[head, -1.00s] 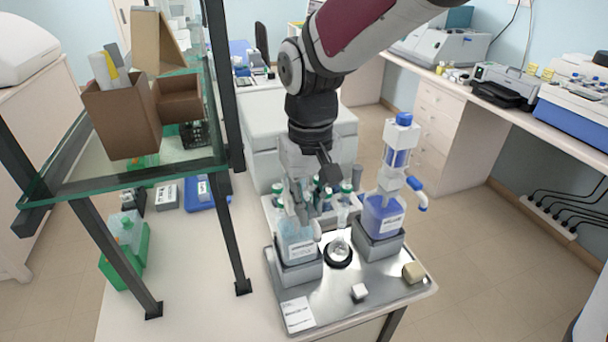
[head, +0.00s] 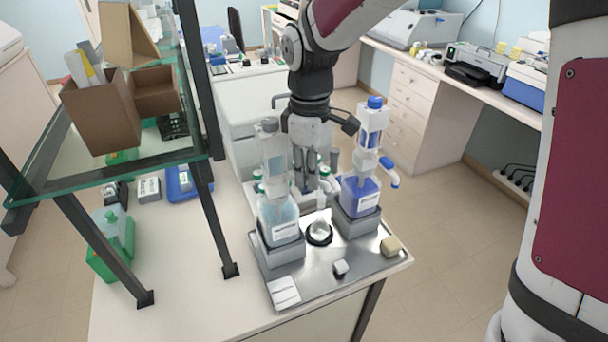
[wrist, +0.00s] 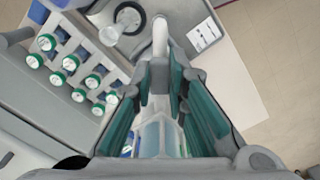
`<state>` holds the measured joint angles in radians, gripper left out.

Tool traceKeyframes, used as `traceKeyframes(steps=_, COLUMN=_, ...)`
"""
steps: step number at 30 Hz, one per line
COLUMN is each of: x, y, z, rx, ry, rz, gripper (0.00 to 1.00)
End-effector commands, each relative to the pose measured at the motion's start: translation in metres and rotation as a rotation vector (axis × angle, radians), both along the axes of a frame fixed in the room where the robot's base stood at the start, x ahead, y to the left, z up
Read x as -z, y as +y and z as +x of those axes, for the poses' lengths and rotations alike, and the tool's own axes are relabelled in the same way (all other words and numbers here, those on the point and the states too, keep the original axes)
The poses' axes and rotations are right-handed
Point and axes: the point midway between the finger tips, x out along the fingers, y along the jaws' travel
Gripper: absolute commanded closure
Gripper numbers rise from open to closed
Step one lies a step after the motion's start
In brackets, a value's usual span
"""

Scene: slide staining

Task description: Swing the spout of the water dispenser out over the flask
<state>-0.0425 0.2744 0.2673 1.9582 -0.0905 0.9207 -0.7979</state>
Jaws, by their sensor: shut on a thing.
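The water dispenser (head: 282,222) is a clear bottle with a grey cap, on the left of the steel tray in the head view. My gripper (head: 305,182) is beside its upper part, partly hidden by it. In the wrist view my gripper (wrist: 162,82) is shut on the dispenser's white spout (wrist: 160,38), which sticks out past the fingertips. The small clear flask (head: 319,229) stands in a dark ring between the two dispensers. It also shows in the wrist view (wrist: 130,18), just left of the spout tip; the spout appears beside it, not clearly over it.
A dispenser of blue liquid (head: 360,192) with a blue spout stands right of the flask. A rack of capped bottles (wrist: 70,62) is behind. A white cube (head: 340,267), a beige block (head: 391,246) and a card (head: 284,292) lie on the tray. A glass shelf (head: 110,165) stands at left.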

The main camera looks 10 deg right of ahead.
Motion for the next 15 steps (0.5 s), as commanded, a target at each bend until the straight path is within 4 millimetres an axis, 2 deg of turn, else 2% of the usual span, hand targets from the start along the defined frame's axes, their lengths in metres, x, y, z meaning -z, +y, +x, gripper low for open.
traceKeyframes(steps=15, x=-0.001, y=-0.006, z=0.034, rx=-0.464, ry=-0.003, rz=0.002, gripper=1.0)
